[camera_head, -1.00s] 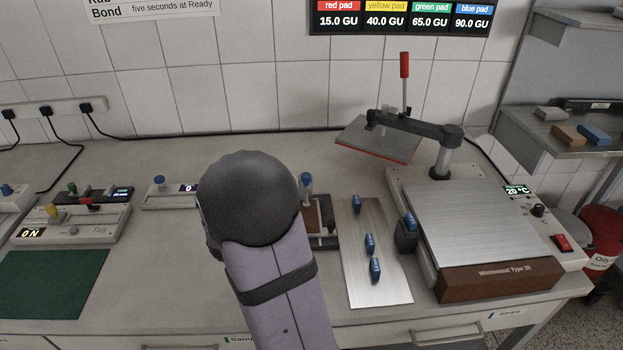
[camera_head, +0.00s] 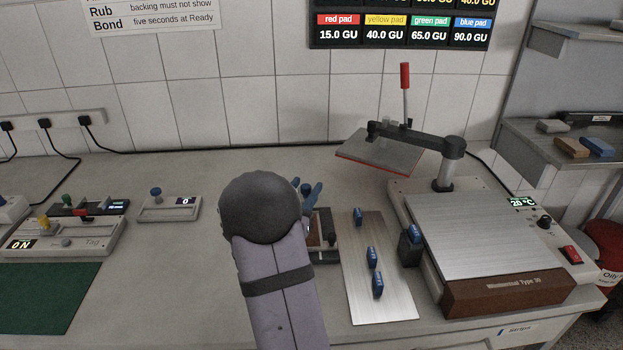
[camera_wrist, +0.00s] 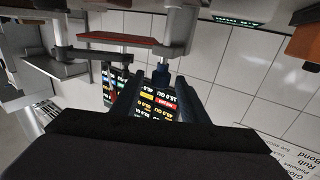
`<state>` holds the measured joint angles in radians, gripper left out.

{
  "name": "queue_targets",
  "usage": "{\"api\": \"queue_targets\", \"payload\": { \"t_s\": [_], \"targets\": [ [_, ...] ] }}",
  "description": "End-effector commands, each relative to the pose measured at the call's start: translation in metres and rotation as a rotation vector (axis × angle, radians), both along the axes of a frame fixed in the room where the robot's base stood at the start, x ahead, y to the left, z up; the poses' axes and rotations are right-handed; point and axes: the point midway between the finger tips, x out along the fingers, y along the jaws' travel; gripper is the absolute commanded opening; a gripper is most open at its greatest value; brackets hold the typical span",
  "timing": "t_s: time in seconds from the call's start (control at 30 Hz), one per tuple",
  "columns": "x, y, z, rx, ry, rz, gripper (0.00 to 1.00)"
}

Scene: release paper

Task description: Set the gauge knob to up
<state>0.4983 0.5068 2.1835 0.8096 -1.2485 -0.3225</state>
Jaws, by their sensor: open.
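A small grey box (camera_head: 168,207) with a blue knob (camera_head: 156,192) and a display reading 0 stands left of my arm. It looks like a gauge, but no label confirms it. My gripper (camera_head: 312,193) is further right, over a low fixture with a brown pad (camera_head: 315,228), its two bluish fingers spread. Another blue knob (camera_wrist: 161,72) shows in the wrist view beyond and between the dark fingers (camera_wrist: 160,95). The fingers look apart and empty. My arm hides part of the fixture, and I cannot tell whether they touch that knob.
A metal plate (camera_head: 365,302) with several blue clips lies right of the fixture. A heated press (camera_head: 470,240) with a red-handled arm (camera_head: 405,78) stands further right. A Tag tester (camera_head: 60,238) and green mat (camera_head: 40,300) are at the left.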

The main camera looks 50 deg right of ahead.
Motion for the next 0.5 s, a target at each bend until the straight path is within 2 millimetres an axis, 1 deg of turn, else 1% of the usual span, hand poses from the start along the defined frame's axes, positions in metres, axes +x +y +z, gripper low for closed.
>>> {"api": "queue_targets", "payload": {
  "t_s": [0.03, 0.2, 0.33, 0.5],
  "targets": [
    [0.001, -0.008, 0.001, 0.0, -0.001, -0.004, 0.4],
    [0.008, -0.028, 0.001, 0.001, -0.001, -0.003, 0.4],
    [0.012, -0.039, 0.001, 0.001, -0.001, -0.002, 0.4],
    [0.015, -0.045, 0.0, 0.001, -0.001, 0.0, 0.4]
  ]
}}
